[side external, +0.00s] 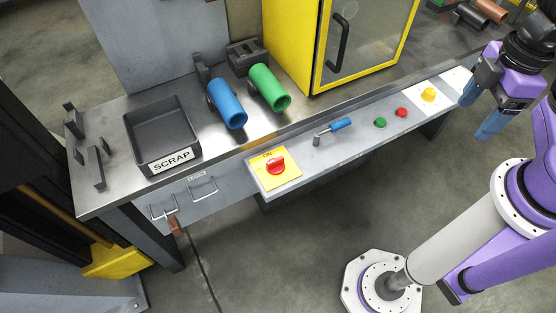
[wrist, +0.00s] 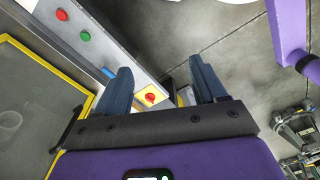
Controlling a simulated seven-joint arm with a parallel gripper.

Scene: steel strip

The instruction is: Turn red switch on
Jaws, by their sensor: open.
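The red switch (side external: 276,166) is a rotary knob on a yellow plate (side external: 291,179) marked "ON" at the front panel of the steel bench. In the wrist view the red switch (wrist: 150,97) shows between my fingers, at a distance. My gripper (side external: 482,112) is at the right end of the bench in the side view, far from the switch, with blue fingers. In the wrist view my gripper (wrist: 160,80) is open, its fingers apart with nothing between them. The exact angle of the knob is hard to read.
The front panel also carries a blue-handled lever (side external: 340,125), a green button (side external: 380,123), a red button (side external: 401,112) and a yellow button (side external: 429,94). A yellow cabinet (side external: 320,80), blue tube (side external: 228,105), green tube (side external: 268,88) and scrap tray (side external: 187,140) stand on the bench.

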